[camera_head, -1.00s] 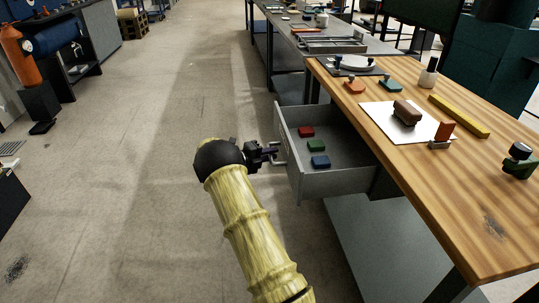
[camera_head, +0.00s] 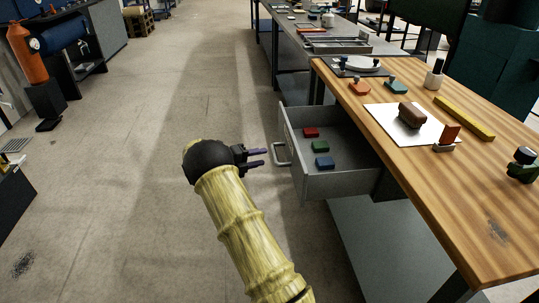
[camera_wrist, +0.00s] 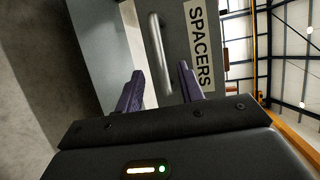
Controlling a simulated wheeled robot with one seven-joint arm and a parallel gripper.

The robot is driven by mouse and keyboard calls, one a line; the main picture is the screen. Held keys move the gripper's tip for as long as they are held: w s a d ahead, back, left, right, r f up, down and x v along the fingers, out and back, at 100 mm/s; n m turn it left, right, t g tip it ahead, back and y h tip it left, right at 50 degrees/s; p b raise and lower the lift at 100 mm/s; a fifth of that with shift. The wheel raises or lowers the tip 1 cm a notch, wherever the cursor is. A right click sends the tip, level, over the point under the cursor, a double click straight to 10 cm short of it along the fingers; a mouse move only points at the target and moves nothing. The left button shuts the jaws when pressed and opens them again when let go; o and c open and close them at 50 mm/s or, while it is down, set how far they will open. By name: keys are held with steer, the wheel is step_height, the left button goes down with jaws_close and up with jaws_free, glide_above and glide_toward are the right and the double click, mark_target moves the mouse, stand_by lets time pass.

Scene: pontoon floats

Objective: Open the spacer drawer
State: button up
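The spacer drawer (camera_head: 345,183) is pulled out from under the wooden bench. Red (camera_head: 311,132), green (camera_head: 320,146) and blue (camera_head: 324,162) blocks lie inside it. Its metal handle (camera_head: 280,154) is on the front face. In the wrist view the drawer front carries a "SPACERS" label (camera_wrist: 201,45), and the handle (camera_wrist: 159,55) stands beyond and between my fingers. My gripper (camera_head: 261,157) is open and empty, a little left of the handle and apart from it. It also shows in the wrist view (camera_wrist: 160,85), fingers spread.
The wooden bench top (camera_head: 430,185) holds a white sheet (camera_head: 385,122) with a brown block (camera_head: 411,115), a yellow bar (camera_head: 463,118) and several small tools. A grey bench (camera_head: 300,50) stands behind. The floor (camera_head: 170,130) left of the drawer is clear.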

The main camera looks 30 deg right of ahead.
steer(key=a+r+p, duration=0.1)
steer(key=a+r, duration=0.1)
steer(key=a, duration=0.8)
steer(key=shift+s+a, duration=0.2)
